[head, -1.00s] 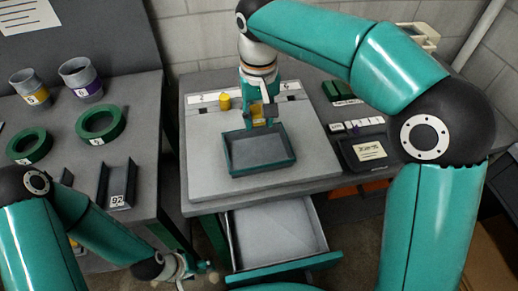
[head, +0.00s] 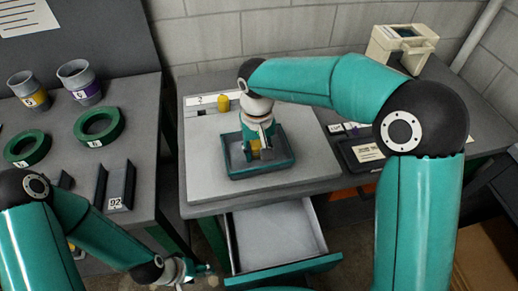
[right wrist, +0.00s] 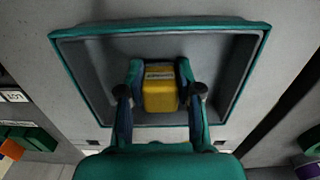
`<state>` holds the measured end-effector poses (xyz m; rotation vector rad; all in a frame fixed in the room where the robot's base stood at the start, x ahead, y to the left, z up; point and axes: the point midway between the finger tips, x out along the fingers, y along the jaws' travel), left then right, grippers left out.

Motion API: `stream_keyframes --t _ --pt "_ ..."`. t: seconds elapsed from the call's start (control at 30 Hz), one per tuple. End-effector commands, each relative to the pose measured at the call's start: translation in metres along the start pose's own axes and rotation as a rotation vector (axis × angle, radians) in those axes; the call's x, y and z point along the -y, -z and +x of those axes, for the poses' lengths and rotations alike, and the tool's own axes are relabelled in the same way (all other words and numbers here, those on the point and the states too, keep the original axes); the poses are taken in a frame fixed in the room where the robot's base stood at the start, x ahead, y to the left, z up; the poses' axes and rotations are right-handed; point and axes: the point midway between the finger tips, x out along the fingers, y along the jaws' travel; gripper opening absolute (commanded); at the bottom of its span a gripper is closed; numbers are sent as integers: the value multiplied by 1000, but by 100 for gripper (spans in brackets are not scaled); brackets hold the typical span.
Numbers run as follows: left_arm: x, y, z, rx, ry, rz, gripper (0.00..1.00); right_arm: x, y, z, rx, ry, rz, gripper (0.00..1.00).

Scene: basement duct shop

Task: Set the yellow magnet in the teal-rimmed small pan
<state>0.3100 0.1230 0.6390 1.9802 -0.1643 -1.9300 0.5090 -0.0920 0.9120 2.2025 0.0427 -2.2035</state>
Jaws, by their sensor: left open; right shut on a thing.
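The teal-rimmed small pan (head: 283,170) sits on the pale board on the bench; its rim also fills much of the right wrist view (right wrist: 160,28). My right gripper (head: 259,152) is over the pan and shut on the yellow magnet (head: 255,146). In the right wrist view the magnet (right wrist: 160,90) is a yellow block between the two fingers (right wrist: 160,97), within the pan's outline near one side. I cannot tell whether it touches the pan floor. My left gripper (head: 204,274) is open and empty, low beside the open drawer.
A yellow cylinder (head: 223,101) stands at the board's back edge. An open drawer (head: 275,240) juts out below the bench. A dark tray with a label (head: 368,152) lies right of the board. Green rings (head: 99,125) and cups are on the left table.

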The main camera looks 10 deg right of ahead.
Motion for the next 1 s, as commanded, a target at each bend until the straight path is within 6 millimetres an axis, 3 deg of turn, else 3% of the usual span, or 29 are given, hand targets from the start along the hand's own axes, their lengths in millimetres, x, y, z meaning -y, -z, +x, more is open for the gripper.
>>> stream_keyframes --t 0.13,0.17,0.3,0.73,1.0 --pt "1 0 2 0 0 0 63 0 0 3 0 0 0 0" --pt "1 0 2 0 0 0 63 0 0 3 0 0 0 36" --pt "0 0 1 0 0 0 63 0 0 2 0 0 0 59" --pt "0 0 0 0 0 0 63 0 0 -5 -1 0 1 60" --pt "-1 0 -2 0 0 0 63 0 1 -50 -5 1 1 60"
